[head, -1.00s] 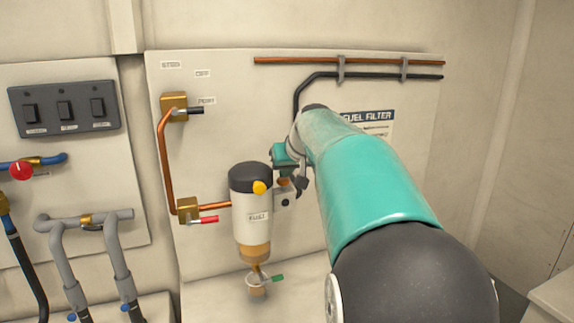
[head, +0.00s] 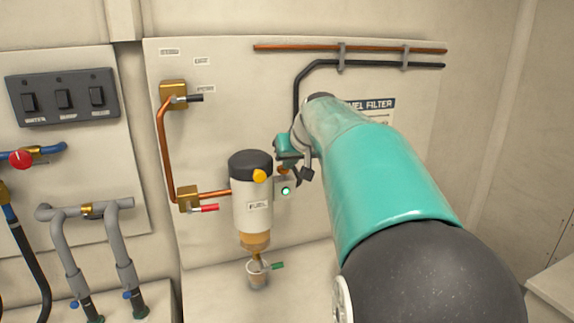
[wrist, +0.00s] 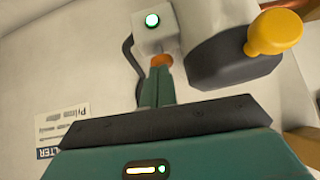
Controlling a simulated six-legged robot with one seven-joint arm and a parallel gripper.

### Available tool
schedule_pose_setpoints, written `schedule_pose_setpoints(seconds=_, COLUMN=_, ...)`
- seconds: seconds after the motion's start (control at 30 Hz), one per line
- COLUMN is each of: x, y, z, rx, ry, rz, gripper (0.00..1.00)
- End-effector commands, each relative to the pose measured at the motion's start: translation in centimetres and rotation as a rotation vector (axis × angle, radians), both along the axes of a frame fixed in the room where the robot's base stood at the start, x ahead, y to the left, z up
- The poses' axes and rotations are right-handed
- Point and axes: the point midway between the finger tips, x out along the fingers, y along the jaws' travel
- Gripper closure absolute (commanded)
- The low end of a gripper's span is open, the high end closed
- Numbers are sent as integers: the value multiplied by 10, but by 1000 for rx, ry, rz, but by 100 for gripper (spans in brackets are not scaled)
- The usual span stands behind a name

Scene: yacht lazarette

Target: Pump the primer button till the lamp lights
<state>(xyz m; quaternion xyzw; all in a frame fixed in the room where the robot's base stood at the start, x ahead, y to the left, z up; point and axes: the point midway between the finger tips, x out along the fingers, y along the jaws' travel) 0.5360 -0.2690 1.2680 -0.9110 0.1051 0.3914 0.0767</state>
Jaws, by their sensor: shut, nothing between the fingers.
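The lamp (head: 286,191) glows green on the front of a small grey box beside the filter's head; it also shows lit in the wrist view (wrist: 152,20). The orange primer button (wrist: 161,60) stands on top of that box. It is partly hidden in the head view. My gripper (wrist: 159,76) is shut and empty, with its teal fingertips right at the button. I cannot tell whether they touch it. The fuel filter (head: 253,205) has a dark cap, a pale body labelled FUEL and a yellow knob (head: 260,177).
A copper pipe (head: 164,150) with a black-handled and a red-handled valve runs left of the filter. A small cup (head: 257,277) hangs below it. Switches (head: 63,97) and grey hoses are farther left. Dark and copper pipes cross the panel above my gripper.

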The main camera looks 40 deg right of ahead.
Motion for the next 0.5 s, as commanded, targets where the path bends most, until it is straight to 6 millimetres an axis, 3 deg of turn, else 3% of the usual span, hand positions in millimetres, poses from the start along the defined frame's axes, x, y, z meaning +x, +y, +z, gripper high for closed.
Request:
schedule_pose_setpoints(seconds=0.3, x=-48, y=9, z=56, rx=-5, ry=-11, rz=-1, gripper=100)
schedule_pose_setpoints(seconds=0.5, x=-68, y=13, z=77, rx=-5, ry=-10, rz=-1, gripper=100)
